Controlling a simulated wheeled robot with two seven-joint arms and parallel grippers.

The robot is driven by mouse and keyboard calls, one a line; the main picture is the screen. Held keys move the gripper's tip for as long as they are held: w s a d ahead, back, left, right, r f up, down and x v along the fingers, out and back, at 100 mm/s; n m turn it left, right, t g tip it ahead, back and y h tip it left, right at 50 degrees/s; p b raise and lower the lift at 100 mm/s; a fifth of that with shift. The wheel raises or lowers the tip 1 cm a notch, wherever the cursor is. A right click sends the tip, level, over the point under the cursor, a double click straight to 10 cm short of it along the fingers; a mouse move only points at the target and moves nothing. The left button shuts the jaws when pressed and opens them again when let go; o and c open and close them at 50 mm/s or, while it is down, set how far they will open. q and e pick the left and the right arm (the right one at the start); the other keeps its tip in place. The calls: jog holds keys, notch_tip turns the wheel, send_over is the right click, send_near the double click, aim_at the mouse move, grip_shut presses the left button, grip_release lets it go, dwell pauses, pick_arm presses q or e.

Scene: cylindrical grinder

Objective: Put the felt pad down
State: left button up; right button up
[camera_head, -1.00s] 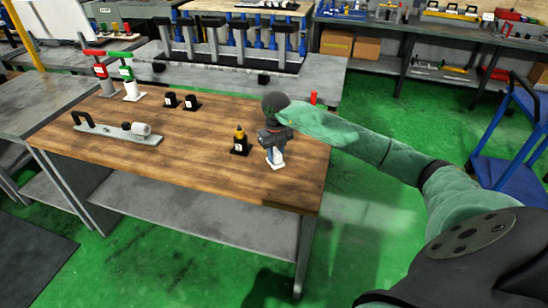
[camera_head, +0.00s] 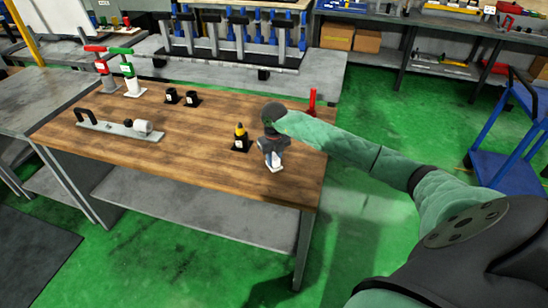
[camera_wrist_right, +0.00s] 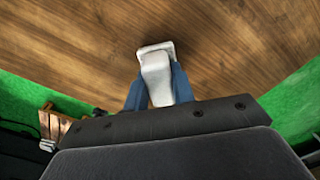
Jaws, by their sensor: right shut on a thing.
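The felt pad (camera_head: 274,164) is a small white piece with a flat, wider end. It is in my right gripper (camera_head: 273,153), over the right part of the wooden table (camera_head: 190,168). In the right wrist view the white pad (camera_wrist_right: 156,76) sits between the two blue fingers of the gripper (camera_wrist_right: 157,88), which are shut on it. Its wide end points away from the gripper, toward the wood. I cannot tell whether it touches the table top. My left gripper is not in view.
A black holder with a yellow-tipped bottle (camera_head: 240,139) stands just left of the gripper. A red upright piece (camera_head: 312,101) is behind my right arm. Bare wood lies in front.

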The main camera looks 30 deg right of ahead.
aim_at(274, 156)
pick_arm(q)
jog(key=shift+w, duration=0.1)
pick_arm(e)
jog(key=shift+f, duration=0.1)
jog(key=o, duration=0.9)
jog(key=shift+c, duration=0.2)
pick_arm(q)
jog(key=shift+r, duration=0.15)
pick_arm(e)
jog(key=shift+o, duration=0.5)
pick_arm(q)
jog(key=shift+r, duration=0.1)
pick_arm(e)
jog(key=shift+r, duration=0.35)
notch_tip(274, 156, up, 10)
jog(key=b, duration=0.5)
jog(key=shift+r, duration=0.15)
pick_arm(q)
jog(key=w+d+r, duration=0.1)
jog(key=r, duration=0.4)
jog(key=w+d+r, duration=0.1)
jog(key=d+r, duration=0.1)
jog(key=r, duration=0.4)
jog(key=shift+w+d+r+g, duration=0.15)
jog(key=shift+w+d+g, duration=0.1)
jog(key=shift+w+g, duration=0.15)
pick_arm(e)
jog(key=shift+r, duration=0.65)
